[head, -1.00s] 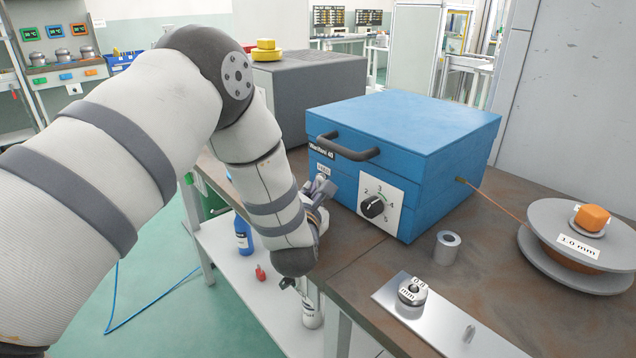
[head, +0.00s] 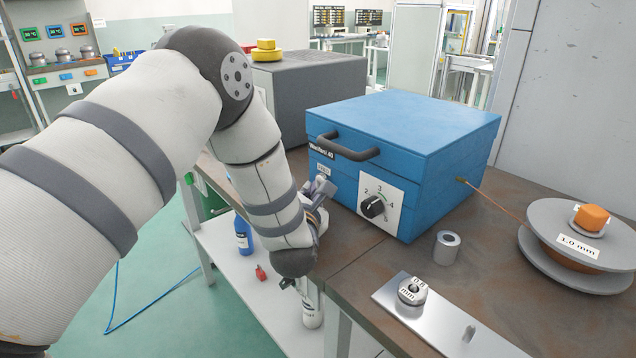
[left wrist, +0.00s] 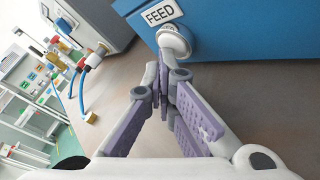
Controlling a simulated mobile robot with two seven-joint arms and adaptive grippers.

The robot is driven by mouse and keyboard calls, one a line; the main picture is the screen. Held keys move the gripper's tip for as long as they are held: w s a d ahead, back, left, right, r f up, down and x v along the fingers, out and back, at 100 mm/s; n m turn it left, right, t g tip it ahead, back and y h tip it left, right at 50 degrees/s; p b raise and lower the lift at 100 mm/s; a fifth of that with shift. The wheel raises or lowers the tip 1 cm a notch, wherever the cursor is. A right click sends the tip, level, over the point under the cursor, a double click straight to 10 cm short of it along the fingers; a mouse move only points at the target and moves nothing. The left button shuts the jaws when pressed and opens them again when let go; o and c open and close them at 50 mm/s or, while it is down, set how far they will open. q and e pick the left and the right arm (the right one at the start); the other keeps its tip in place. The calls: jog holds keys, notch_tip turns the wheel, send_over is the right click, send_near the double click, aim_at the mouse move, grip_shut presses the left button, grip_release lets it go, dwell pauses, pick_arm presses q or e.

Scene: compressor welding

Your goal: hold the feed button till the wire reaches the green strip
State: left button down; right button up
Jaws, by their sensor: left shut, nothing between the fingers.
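The blue wire feeder box (head: 420,130) stands on the brown bench. Its white FEED label shows in the left wrist view (left wrist: 163,13), with the round pale feed button (left wrist: 174,40) just below it. My left gripper (left wrist: 166,72) is shut and empty, its tips close below the button. I cannot tell whether they touch it. In the head view the left gripper (head: 322,188) is at the box's front left, partly hiding the button area. Copper wire (head: 497,205) runs from the spool (head: 565,235) into the box. The wire's outgoing end and the green strip are not clearly seen.
A dial (head: 373,206) sits on the box front and a black handle (head: 347,147) juts out above. A metal cylinder (head: 447,247) and a metal plate (head: 440,325) are on the bench. A grey box (head: 310,95) stands behind. A lower shelf holds bottles.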

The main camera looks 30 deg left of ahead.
pick_arm(q)
jog(key=shift+s+a+r+p, duration=0.2)
jog(key=shift+s+a+p, duration=0.1)
jog(key=shift+s, duration=0.35)
jog(key=shift+s+f, duration=0.1)
jog(key=shift+f, duration=0.05)
jog(key=shift+s+a+f, duration=0.1)
jog(key=shift+s+a, duration=0.1)
jog(key=shift+s, duration=0.15)
jog(key=shift+s+a, duration=0.25)
jog(key=shift+s, duration=0.4)
jog(key=shift+s+a, duration=0.3)
jog(key=shift+s, duration=0.4)
jog(key=shift+s+a, duration=0.25)
jog(key=shift+s, duration=0.4)
